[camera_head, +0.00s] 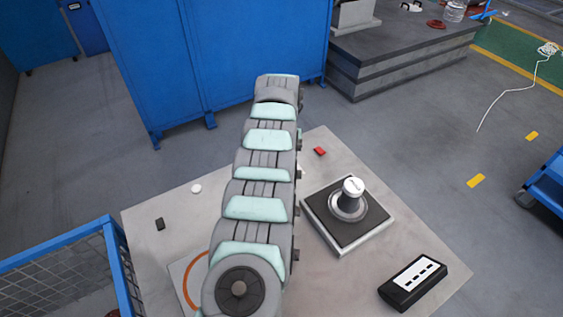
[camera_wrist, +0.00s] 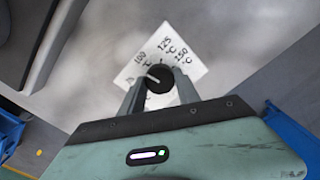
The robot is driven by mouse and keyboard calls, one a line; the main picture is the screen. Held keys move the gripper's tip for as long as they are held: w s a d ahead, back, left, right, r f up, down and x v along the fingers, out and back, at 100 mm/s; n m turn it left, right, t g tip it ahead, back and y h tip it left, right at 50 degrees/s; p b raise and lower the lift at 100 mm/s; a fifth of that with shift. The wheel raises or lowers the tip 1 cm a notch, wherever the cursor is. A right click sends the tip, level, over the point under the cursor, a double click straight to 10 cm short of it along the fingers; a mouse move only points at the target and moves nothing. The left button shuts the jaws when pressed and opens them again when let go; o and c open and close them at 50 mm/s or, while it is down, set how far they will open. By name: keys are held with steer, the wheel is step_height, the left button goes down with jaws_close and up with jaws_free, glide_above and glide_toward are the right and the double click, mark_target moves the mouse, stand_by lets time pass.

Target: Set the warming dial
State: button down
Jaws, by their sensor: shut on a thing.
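The warming dial (camera_wrist: 159,78) is a round black knob with a white pointer line. In the wrist view it sits on a white square plate (camera_wrist: 183,45) with printed temperatures; 125 and 150 °C can be made out, with another mark at the left. The pointer line slants toward the upper left. My gripper (camera_wrist: 161,88) is shut on the dial, one finger on each side. The lower part of the plate is hidden behind the fingers. In the head view my arm hides the gripper, and I cannot make out the dial there.
On the pale table (camera_head: 400,240) stands a dark square base (camera_head: 322,212) with a white-topped post (camera_head: 353,188). A black box with white labels (camera_head: 412,283) lies front right. A small red block (camera_head: 320,151), white disc (camera_head: 196,188) and dark block (camera_head: 160,224) lie about.

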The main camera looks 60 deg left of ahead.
steer(key=m, duration=0.5)
steer(key=shift+m+p, duration=0.3)
steer(key=shift+p, duration=0.05)
steer(key=m, duration=0.5)
steer(key=shift+p, duration=0.4)
steer(key=m, duration=0.5)
steer(key=shift+d+m+p, duration=0.1)
steer(key=shift+m+p, duration=0.2)
steer(key=shift+m, duration=0.1)
steer(key=m, duration=0.5)
steer(key=shift+f+m, duration=0.1)
steer(key=shift+m, duration=0.3)
steer(key=c, duration=0.9)
jaws_free()
steer(key=shift+p, duration=0.3)
